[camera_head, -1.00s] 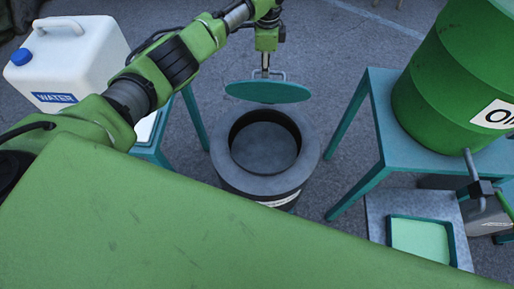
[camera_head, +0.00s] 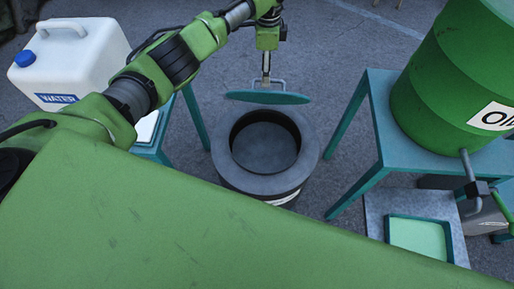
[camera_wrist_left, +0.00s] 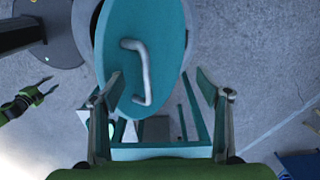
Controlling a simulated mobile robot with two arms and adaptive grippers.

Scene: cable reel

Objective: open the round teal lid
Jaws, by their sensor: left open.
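The round teal lid (camera_head: 268,97) is raised at the far rim of the dark round pot (camera_head: 228,160). It shows as a thin, nearly edge-on ellipse in the head view, and the pot's mouth is uncovered. In the left wrist view the lid (camera_wrist_left: 170,45) shows its face with a pale bent handle (camera_wrist_left: 145,75). My left gripper (camera_head: 265,78) is behind and above the lid, by its handle. In the left wrist view my left gripper (camera_wrist_left: 160,80) has its fingers spread on either side of the handle.
A white water jug (camera_head: 75,65) stands at the left on a teal stand (camera_head: 155,150). A green oil drum (camera_head: 440,85) with a tap stands on a teal table (camera_head: 385,110) at the right. A tray (camera_head: 445,222) sits below it. Floor between is clear around the pot.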

